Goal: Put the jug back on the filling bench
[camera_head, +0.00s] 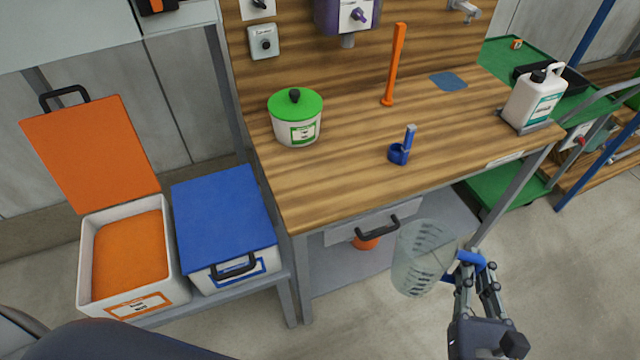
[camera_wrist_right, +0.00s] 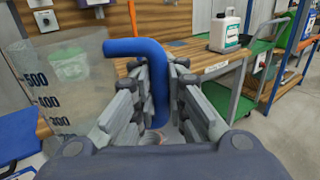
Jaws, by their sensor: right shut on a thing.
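The jug (camera_head: 420,262) is a clear measuring jug with dark graduations and a blue handle. My right gripper (camera_head: 468,268) is shut on the blue handle and holds the jug in the air in front of the bench, below the level of its top. In the right wrist view, the jug (camera_wrist_right: 62,95) is at the left and its blue handle (camera_wrist_right: 150,62) is between the fingers (camera_wrist_right: 158,105). The filling bench (camera_head: 340,175) has a wooden top and stands behind the jug. My left gripper is not in view.
On the bench are a green-lidded tub (camera_head: 296,122), a small blue holder (camera_head: 400,150), an orange stick (camera_head: 394,65), a blue patch (camera_head: 449,81) and a white canister (camera_head: 535,97) at the right corner. The front middle of the top is clear. An orange-filled bin (camera_head: 86,262) and blue-lidded bin (camera_head: 222,215) stand left.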

